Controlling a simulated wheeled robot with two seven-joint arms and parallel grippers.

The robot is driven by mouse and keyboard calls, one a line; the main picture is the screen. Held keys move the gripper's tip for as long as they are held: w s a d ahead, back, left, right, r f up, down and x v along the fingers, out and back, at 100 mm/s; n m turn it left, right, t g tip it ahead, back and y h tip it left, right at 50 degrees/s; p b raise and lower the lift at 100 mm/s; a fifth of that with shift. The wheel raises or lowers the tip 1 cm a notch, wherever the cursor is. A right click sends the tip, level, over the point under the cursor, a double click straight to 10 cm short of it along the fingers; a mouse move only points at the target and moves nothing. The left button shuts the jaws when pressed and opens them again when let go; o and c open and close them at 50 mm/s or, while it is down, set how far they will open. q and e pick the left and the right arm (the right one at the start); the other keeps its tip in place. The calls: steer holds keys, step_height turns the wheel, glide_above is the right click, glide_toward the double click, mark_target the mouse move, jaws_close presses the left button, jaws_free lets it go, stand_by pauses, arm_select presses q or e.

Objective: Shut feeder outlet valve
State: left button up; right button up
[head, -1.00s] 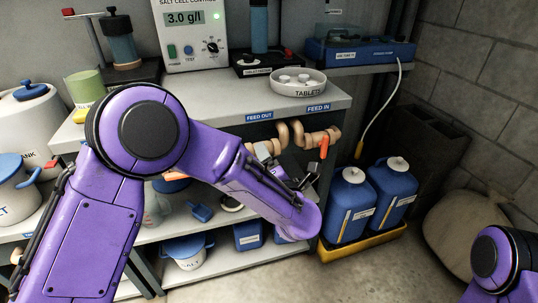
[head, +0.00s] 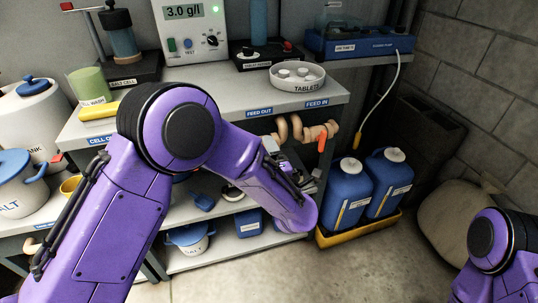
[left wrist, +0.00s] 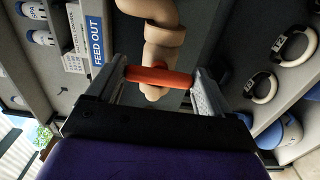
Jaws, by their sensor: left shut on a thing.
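The feeder outlet valve's orange handle (left wrist: 158,77) lies across between the two fingers of my left gripper (left wrist: 160,82) in the left wrist view. The gripper is shut on it. The tan outlet pipe (left wrist: 163,42) runs behind the handle, beside the FEED OUT label (left wrist: 96,40). In the head view my purple left forearm covers most of that gripper and the outlet handle. The FEED OUT label (head: 259,112) shows there on the shelf edge. My right arm shows at the lower right; its gripper is outside the picture.
The feed-in valve's orange handle (head: 322,143) hangs down under the FEED IN label (head: 317,103). Blue jugs (head: 347,190) stand in a yellow tray (head: 330,240). A tablet dish (head: 297,80) sits on the shelf above. Floor in front of the tray is clear.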

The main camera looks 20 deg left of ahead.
arm_select(q)
steer(key=o, duration=0.9)
steer(key=shift+o, duration=0.2)
steer(key=v, duration=1)
steer(key=shift+s+d, duration=0.2)
steer(key=shift+s, duration=0.1)
steer(key=shift+f, duration=0.1)
